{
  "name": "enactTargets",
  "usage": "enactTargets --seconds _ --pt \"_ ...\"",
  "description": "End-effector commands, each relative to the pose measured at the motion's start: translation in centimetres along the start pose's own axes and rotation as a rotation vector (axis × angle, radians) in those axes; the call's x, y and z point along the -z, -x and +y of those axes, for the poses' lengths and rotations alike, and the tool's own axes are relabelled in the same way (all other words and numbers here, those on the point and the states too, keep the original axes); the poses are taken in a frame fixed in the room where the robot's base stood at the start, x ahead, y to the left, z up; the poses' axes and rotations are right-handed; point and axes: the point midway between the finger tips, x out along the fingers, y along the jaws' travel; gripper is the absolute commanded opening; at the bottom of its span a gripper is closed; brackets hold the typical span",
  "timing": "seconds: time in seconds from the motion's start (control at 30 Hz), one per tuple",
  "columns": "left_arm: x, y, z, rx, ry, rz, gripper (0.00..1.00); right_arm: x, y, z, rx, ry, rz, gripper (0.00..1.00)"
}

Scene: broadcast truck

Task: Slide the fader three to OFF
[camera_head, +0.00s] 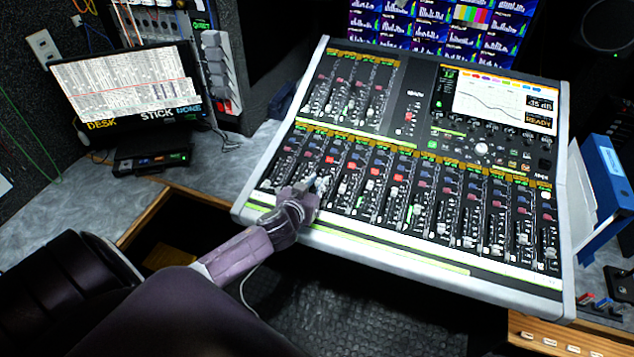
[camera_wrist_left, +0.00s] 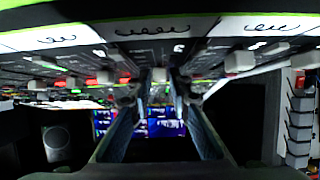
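The mixing console (camera_head: 412,158) has a lower bank of several channel strips and a smaller upper bank at its left. My left gripper (camera_head: 315,184) is over the lower bank, toward its left end, close above the panel. In the left wrist view the two fingers (camera_wrist_left: 155,88) stand apart, with a pale fader cap (camera_wrist_left: 159,75) between their tips. I cannot tell whether they touch it. The gripper hides part of the strips below it, and the channel numbers are too small to read, so I cannot confirm which cap is fader three. My right gripper is not in view.
A monitor (camera_head: 128,84) stands on the grey desk at the left. The console's bright screen (camera_head: 505,100) is at its upper right. A blue binder (camera_head: 603,170) stands to the right. Several other fader caps lie close beside my fingers. Video screens (camera_head: 430,24) are behind.

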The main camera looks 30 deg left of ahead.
Motion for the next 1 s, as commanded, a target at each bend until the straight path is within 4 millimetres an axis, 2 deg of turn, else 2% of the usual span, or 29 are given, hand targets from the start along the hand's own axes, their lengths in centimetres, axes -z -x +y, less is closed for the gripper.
enactTargets --seconds 0.03,0.13,0.5,0.57,0.83,1.0 --pt "0.0 0.0 0.0 0.0 0.0 0.0 0.1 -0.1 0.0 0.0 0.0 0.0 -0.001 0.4" --pt "0.0 0.0 0.0 0.0 0.0 0.0 0.0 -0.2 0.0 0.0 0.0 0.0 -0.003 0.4" --pt "-0.1 0.1 0.0 -0.001 0.001 -0.001 0.0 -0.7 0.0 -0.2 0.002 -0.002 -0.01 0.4" --pt "-0.4 0.6 0.1 -0.002 0.003 -0.002 0.0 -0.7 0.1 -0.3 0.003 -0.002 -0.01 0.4" --pt "-2.5 4.2 0.2 -0.002 0.006 -0.002 0.0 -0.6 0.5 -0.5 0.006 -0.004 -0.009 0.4" --pt "-3.0 5.1 0.1 -0.001 0.002 0.0 0.0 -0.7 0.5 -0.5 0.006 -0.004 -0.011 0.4"
